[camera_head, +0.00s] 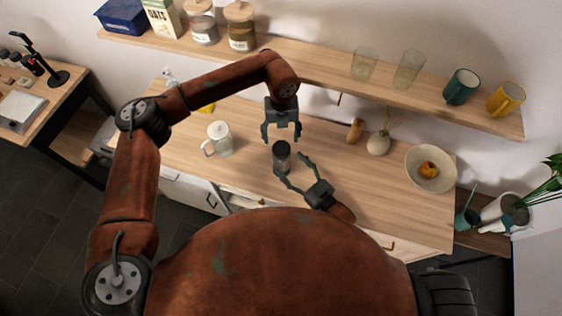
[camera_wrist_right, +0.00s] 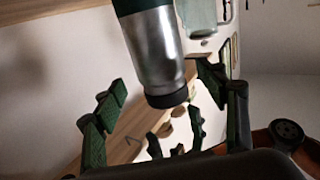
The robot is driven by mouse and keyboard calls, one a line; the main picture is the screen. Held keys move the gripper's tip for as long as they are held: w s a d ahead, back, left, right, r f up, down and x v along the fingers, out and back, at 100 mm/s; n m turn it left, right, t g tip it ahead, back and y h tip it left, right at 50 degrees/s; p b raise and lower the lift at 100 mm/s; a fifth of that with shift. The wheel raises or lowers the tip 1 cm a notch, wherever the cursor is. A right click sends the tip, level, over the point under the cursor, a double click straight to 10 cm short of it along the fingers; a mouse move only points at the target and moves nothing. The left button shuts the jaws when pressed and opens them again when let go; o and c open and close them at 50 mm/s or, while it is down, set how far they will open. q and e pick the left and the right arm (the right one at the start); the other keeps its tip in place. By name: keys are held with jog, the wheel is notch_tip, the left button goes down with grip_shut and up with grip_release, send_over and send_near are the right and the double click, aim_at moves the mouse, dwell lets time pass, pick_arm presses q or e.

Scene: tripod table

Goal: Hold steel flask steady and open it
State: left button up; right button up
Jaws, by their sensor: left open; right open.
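The steel flask (camera_head: 283,160) stands upright on the wooden counter, with a dark top. It also shows in the right wrist view (camera_wrist_right: 155,48) as a shiny metal cylinder with dark ends, lying between the spread fingers but apart from them. My left gripper (camera_head: 281,137) is open and points down just above and behind the flask's top. My right gripper (camera_head: 293,166) is open at the flask's near right side, one finger on either side of it. Its fingers also show in the right wrist view (camera_wrist_right: 160,105). I see no contact with the flask.
A glass jug with a handle (camera_head: 220,138) stands left of the flask. A small brown item (camera_head: 355,128), a vase (camera_head: 379,143) and a bowl (camera_head: 445,174) with fruit are to the right. A wall shelf (camera_head: 320,67) with jars, glasses and mugs runs behind.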

jog(key=shift+x, duration=3.1)
jog(key=shift+c, duration=0.5)
